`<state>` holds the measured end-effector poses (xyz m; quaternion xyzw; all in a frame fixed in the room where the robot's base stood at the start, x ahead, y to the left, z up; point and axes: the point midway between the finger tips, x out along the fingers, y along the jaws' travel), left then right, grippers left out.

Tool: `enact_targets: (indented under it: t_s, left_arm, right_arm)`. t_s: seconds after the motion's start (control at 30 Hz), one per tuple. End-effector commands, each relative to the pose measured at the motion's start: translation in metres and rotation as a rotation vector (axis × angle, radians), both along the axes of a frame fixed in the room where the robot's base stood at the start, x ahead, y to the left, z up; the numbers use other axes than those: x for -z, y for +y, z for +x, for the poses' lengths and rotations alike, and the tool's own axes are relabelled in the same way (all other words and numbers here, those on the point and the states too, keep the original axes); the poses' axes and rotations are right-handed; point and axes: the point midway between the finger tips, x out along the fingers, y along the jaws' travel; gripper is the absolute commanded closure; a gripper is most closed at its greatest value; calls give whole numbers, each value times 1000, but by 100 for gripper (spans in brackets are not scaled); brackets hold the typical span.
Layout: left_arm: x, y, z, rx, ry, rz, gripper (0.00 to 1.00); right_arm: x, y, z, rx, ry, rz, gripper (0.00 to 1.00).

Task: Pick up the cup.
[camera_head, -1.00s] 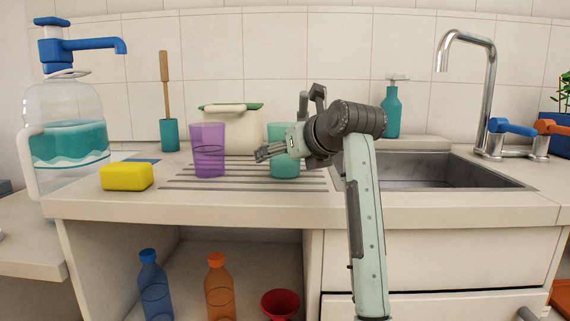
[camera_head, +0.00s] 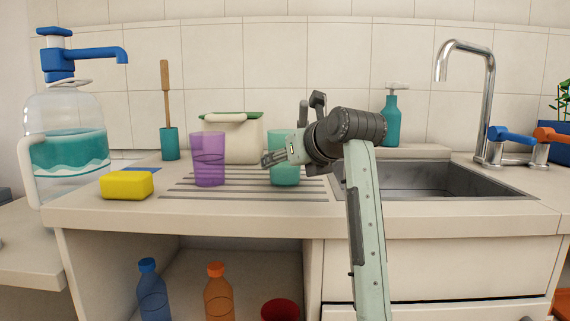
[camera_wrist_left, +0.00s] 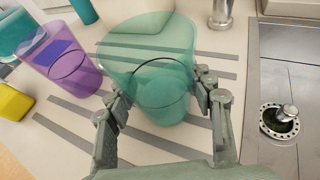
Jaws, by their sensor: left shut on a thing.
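A see-through teal cup (camera_head: 284,175) stands upright on the striped drainboard part of the counter. My left gripper (camera_head: 270,159) reaches across it from the right in the head view and partly hides it. In the left wrist view the teal cup (camera_wrist_left: 150,62) sits between the two fingers of the left gripper (camera_wrist_left: 160,102), which is shut on its sides. A see-through purple cup (camera_head: 208,160) stands to the left, apart from the gripper. My right gripper is not in view.
A yellow sponge (camera_head: 126,185) lies front left, near a water jug (camera_head: 68,150). A cream container (camera_head: 240,140) and a brush in a teal holder (camera_head: 169,143) stand behind. The sink (camera_head: 430,180) and faucet (camera_head: 488,100) are right. Bottles (camera_head: 218,294) stand below.

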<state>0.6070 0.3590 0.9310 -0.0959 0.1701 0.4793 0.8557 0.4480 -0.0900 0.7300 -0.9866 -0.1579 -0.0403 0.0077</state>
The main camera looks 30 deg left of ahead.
Motion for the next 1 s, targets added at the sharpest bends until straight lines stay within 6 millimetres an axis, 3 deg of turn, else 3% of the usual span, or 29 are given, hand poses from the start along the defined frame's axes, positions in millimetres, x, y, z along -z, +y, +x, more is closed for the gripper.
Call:
enact_targets:
  t_s: [0.27, 0.43, 1.0]
  left_arm:
    - [-22, 0, 0, 0, -1, 2, 77]
    - [-40, 1, -2, -1, -3, 1, 77]
    - [-79, 15, -69, -1, -3, 0, 77]
  right_arm:
    - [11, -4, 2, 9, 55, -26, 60]
    - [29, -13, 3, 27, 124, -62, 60]
    - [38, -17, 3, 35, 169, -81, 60]
